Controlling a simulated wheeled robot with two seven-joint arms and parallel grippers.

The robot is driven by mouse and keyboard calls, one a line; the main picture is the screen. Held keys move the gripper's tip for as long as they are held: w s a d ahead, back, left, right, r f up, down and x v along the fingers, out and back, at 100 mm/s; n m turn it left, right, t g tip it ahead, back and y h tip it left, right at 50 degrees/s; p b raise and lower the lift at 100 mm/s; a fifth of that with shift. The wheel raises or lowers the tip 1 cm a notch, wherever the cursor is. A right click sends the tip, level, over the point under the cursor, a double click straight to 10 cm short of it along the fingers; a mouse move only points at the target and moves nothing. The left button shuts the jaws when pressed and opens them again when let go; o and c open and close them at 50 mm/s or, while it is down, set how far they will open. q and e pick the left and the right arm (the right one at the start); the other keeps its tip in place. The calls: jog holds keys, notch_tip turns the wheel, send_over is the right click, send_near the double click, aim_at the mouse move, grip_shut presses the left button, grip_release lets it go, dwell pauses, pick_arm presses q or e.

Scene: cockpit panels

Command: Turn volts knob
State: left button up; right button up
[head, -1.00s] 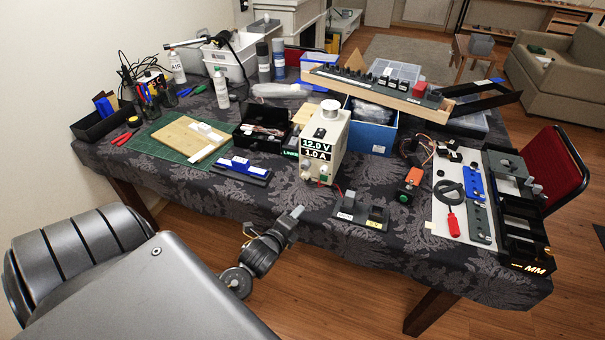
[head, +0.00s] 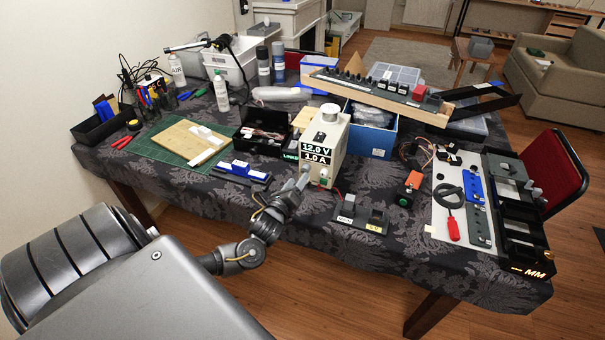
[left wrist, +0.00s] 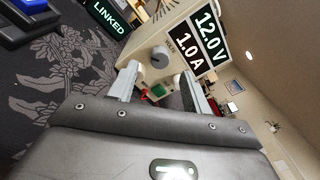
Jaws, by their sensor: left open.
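A cream power supply (head: 328,138) stands near the table's front edge, its display reading 12.0 V and 1.0 A. In the left wrist view a grey round volts knob (left wrist: 160,56) sits on its front face, with lettering beside it that is too small to read surely. My left gripper (head: 303,178) is in front of the supply's lower front. In the left wrist view its two fingers (left wrist: 158,82) are apart, with the knob beyond and between them; I see no contact. In the head view the gripper hides part of the supply's front. My right gripper is not in view.
A small block with a white label (head: 347,212) lies right of the supply, and an orange box with a green button (head: 408,188) farther right. A blue-topped strip (head: 241,171) lies to the left. A black box (head: 262,135) stands behind it.

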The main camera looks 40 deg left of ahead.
aim_at(304, 171)
pick_arm(q)
jog(key=shift+x, duration=2.4)
jog(key=shift+c, duration=1)
jog(key=c, duration=0.8)
jog(key=shift+n, duration=0.3)
